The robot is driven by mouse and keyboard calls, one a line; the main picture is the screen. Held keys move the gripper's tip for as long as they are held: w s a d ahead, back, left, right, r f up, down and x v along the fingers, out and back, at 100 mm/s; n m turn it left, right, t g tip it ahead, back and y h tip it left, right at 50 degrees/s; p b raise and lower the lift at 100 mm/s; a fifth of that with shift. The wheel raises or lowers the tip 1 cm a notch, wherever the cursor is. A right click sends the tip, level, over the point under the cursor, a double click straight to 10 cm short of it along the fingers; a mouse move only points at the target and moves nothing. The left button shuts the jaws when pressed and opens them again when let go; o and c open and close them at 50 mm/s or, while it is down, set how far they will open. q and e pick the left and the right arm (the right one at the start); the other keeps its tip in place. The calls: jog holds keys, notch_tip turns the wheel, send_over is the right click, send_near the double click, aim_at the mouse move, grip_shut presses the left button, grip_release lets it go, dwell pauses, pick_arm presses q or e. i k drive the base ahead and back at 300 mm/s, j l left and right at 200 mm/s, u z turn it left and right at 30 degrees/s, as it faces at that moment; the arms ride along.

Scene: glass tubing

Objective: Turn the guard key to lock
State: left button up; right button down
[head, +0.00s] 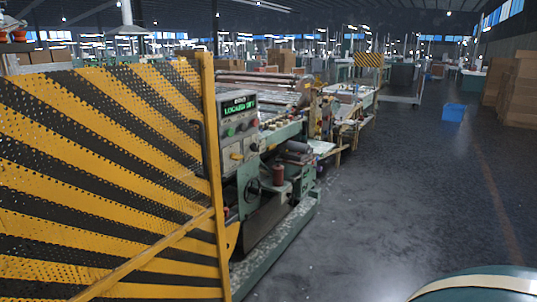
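A yellow-and-black striped perforated guard panel (110,175) fills the left side of the head view. A yellow upright post (213,175) stands at its right edge. Just right of the post, a grey control box (238,118) sits on a green machine (262,180). Its small display (239,107) shows green letters; the first word looks like "LOCKED", the rest is unclear. Small coloured buttons (240,129) sit below the display. I cannot make out the guard key for certain at this size. Neither of my grippers is in view.
The grey floor (400,200) right of the machine is open. A blue bin (454,112) stands on it farther back, with stacked cardboard boxes (517,85) at the right. A small striped panel (369,60) stands at the machine line's far end.

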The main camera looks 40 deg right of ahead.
aim_at(236, 157)
jog(key=z, duration=1.05)
